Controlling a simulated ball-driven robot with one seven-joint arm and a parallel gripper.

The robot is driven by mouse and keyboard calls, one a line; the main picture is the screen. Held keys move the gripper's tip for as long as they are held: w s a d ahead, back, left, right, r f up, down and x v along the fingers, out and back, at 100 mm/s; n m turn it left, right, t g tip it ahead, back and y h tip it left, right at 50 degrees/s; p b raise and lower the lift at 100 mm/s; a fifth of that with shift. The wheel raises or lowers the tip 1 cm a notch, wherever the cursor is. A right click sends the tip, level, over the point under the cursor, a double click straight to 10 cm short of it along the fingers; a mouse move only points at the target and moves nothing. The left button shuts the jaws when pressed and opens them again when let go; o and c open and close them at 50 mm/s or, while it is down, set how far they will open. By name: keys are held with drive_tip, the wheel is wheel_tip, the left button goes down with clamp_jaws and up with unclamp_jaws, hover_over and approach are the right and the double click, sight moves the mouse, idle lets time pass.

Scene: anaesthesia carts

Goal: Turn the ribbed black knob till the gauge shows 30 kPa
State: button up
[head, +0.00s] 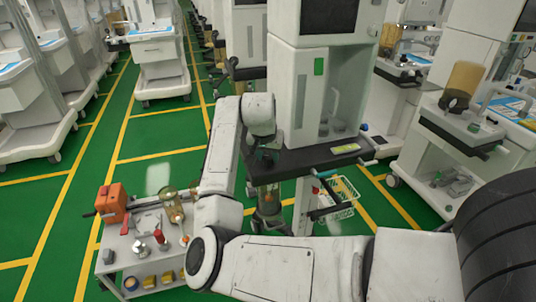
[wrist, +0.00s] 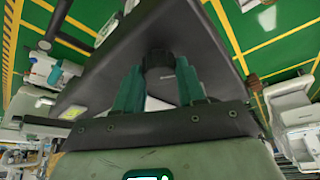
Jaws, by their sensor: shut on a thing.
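The black knob (wrist: 158,58) shows in the wrist view at the dark slab (wrist: 105,75), between the tips of my gripper (wrist: 159,76). The two green fingers stand on either side of it, and my gripper is shut on it. The ribs on the knob are too small to make out. In the head view my arm reaches to the dark shelf of the middle cart (head: 300,160); the knob cannot be made out there. No gauge face or needle can be read in either view.
A low trolley (head: 165,262) with an orange box (head: 111,202) and small fittings stands at the left. Other carts stand close on the right. Green floor is free at left.

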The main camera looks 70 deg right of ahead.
drive_tip(key=shift+s+r+n+p, duration=0.1)
drive_tip(key=shift+r+n+p, duration=0.3)
drive_tip(key=shift+p, duration=0.8)
drive_tip(key=shift+c, duration=0.3)
drive_tip(key=shift+f+n+t+p, duration=0.35)
drive_tip(key=shift+n+t+p, duration=0.05)
drive_tip(key=shift+n+p, duration=0.25)
drive_tip(key=o, duration=1.1)
drive_tip(key=shift+c, duration=0.2)
drive_tip(key=v, duration=1)
drive_tip(key=shift+r, duration=0.35)
drive_tip(key=shift+a, duration=0.1)
